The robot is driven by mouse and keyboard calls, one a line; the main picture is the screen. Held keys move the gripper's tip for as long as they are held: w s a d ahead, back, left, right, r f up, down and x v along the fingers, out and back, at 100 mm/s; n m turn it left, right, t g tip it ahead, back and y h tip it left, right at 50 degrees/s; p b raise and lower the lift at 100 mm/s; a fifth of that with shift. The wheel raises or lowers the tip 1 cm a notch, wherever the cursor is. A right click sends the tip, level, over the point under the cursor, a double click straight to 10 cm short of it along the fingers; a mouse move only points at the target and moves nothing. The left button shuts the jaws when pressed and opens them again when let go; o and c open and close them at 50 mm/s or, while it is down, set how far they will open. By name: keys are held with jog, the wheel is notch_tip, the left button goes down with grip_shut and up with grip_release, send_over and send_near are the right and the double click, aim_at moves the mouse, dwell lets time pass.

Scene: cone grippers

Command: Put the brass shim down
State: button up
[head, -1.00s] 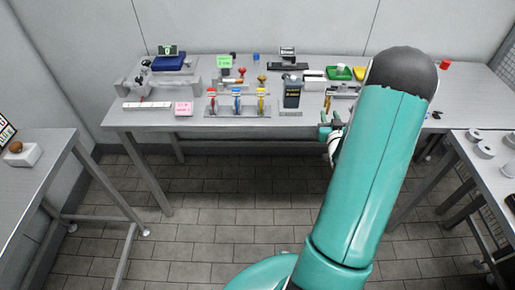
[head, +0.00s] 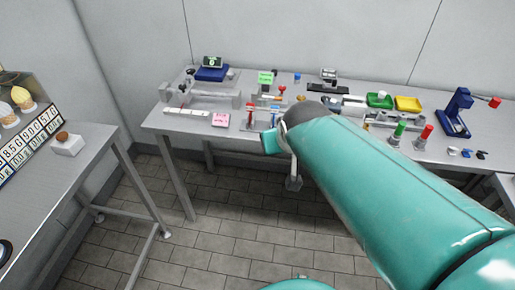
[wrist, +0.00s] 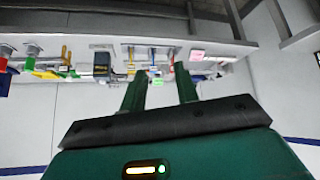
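My gripper (wrist: 160,79) shows in the wrist view, its two dark green fingers apart. I see nothing held in the gap between them. In the head view my teal arm reaches toward the bench and hides part of it; I cannot make out the fingers there. I cannot pick out a brass shim in either view. The workbench (head: 190,125) stands along the back wall. It shows upside down at the top of the wrist view, some way beyond the fingertips.
On the bench are a blue scale (head: 212,73), a pink note (head: 220,119), a green tray (head: 379,100), a yellow tray (head: 408,104) and a blue press (head: 455,112). A side table (head: 95,150) with a white block (head: 68,146) stands at left.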

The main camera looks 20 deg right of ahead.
jog(key=s+a+n+g+y, duration=0.1)
jog(key=s+a+g, duration=0.1)
jog(key=s+a, duration=0.4)
jog(key=s+r, duration=0.1)
jog(key=s, duration=0.2)
jog(key=shift+a+y, duration=0.2)
jog(key=shift+y, duration=0.2)
jog(key=shift+s, duration=0.1)
